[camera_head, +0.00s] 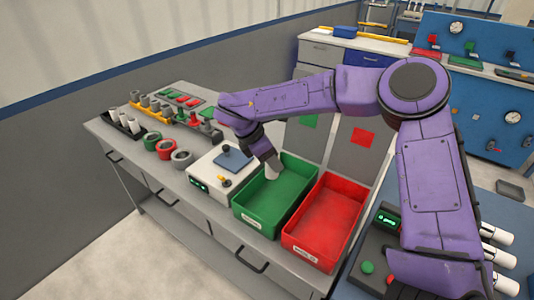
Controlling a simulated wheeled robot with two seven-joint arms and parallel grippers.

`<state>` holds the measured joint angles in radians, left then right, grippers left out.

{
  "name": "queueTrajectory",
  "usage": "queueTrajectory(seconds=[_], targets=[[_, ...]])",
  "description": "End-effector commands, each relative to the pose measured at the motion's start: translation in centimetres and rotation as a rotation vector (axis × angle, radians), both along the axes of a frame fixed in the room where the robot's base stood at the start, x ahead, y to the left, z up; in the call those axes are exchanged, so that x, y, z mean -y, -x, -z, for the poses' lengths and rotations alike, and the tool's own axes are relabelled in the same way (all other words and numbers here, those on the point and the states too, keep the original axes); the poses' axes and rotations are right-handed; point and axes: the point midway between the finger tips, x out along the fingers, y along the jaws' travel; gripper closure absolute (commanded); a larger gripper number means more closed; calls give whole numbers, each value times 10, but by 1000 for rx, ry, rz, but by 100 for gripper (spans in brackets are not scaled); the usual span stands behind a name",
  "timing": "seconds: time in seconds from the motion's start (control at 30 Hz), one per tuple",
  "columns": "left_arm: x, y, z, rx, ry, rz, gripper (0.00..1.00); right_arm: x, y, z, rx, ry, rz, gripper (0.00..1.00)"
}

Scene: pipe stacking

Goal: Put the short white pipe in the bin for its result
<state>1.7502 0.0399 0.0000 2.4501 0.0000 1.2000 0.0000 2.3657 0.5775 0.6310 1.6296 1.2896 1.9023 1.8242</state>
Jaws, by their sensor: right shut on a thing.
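My right gripper (267,159) hangs over the green bin (252,219), near its back left corner, on the purple arm that comes in from the right. It is shut on the short white pipe (271,172), which points down over the bin. I cannot tell whether the pipe touches the bin floor. The gripper hides the pipe's upper end. The red bin (326,222) stands just right of the green one. Both bins look empty. My left gripper is not in view.
A white device (212,190) with a green-lit display stands left of the green bin. Coloured rings (181,158) and a rack of white pipes (124,122) sit further left on the bench. More white pipes (497,233) lie at the right.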

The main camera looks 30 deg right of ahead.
Motion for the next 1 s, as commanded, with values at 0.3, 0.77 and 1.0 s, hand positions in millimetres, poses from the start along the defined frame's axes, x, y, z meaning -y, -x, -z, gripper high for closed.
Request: queueTrajectory(seconds=[0.3, 0.77, 1.0], targets=[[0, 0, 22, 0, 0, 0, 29, 1, 1, 38, -1, 0, 3, 89], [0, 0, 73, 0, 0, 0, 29, -1, 0, 95, -1, -1, 0, 89], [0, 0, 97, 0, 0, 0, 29, -1, 0, 120, -1, -1, 0, 89]])
